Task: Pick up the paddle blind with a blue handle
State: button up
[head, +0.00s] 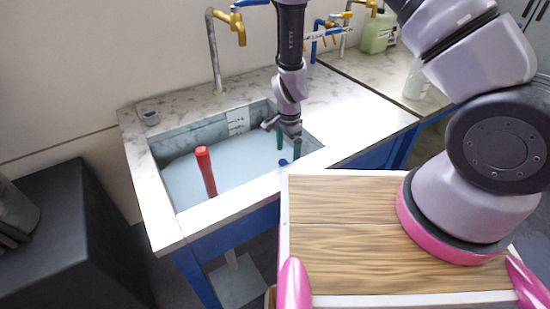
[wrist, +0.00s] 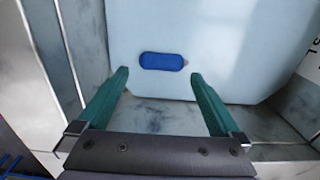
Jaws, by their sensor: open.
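The blue handle (head: 283,162) shows as a small blue spot low in the sink basin, just below my gripper's fingertips in the head view. In the wrist view the blue handle (wrist: 162,61) is a short rounded bar lying crosswise, with a small grey bit at its right end. It appears between and slightly beyond the fingertips. My gripper (head: 288,153) points down into the basin. Its green fingers are apart and empty in the wrist view (wrist: 158,75). I cannot tell a blind plate apart from the pale surface around the handle.
A red handle (head: 206,170) stands up in the left of the basin. The sink (head: 156,208) has a pale marbled rim and steep walls around my gripper. A brass tap (head: 238,28) stands behind it. A wooden-topped surface (head: 345,240) is in front at right.

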aim_at(287, 163)
jog(key=shift+a+f, duration=0.1)
jog(key=shift+f, duration=2.95)
jog(key=c, duration=1.4)
jog(key=shift+w, duration=0.1)
grip_shut()
jog(key=shift+r, duration=0.15)
